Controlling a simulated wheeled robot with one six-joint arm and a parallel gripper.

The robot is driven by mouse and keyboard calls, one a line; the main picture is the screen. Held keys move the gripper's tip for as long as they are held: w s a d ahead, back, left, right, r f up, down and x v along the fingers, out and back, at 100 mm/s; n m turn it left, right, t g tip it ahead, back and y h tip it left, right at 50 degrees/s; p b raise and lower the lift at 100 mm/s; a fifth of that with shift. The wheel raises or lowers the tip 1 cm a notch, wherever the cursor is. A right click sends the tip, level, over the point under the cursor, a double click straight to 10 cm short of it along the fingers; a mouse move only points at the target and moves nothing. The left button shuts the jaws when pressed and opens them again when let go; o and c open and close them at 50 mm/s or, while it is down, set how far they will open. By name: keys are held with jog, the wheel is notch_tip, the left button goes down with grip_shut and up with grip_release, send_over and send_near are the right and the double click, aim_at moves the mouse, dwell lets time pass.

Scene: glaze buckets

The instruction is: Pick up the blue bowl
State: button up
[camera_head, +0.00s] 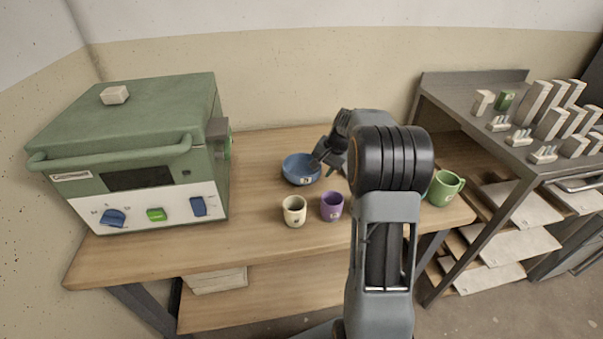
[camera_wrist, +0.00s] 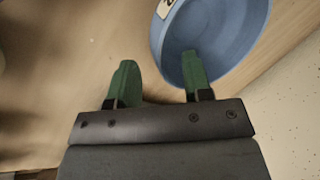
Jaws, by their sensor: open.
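The blue bowl (camera_head: 299,170) stands upright on the wooden table, with a small pale label on its front side. In the wrist view the bowl (camera_wrist: 225,32) fills the upper right, its opening facing the camera. My gripper (camera_wrist: 156,70) is open, with two green fingers. The right finger overlaps the bowl's interior in that view, and the left finger is outside the rim over the table. Whether the fingers touch the bowl I cannot tell. In the head view my gripper (camera_head: 322,160) is at the bowl's right side, its tips partly hidden.
A cream cup (camera_head: 294,211) and a purple cup (camera_head: 332,206) stand in front of the bowl. A green mug (camera_head: 444,188) is to the right behind my arm. A green kiln (camera_head: 140,150) stands at left. A shelf rack (camera_head: 455,95) is at right. The table's front left is clear.

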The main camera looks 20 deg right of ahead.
aim_at(302, 172)
jog(key=x, duration=0.4)
jog(key=shift+a+f+b, duration=0.1)
jog(key=shift+f+b, duration=0.15)
jog(key=shift+b, duration=0.05)
jog(key=shift+c, duration=0.3)
grip_shut()
jog(key=shift+r, duration=0.1)
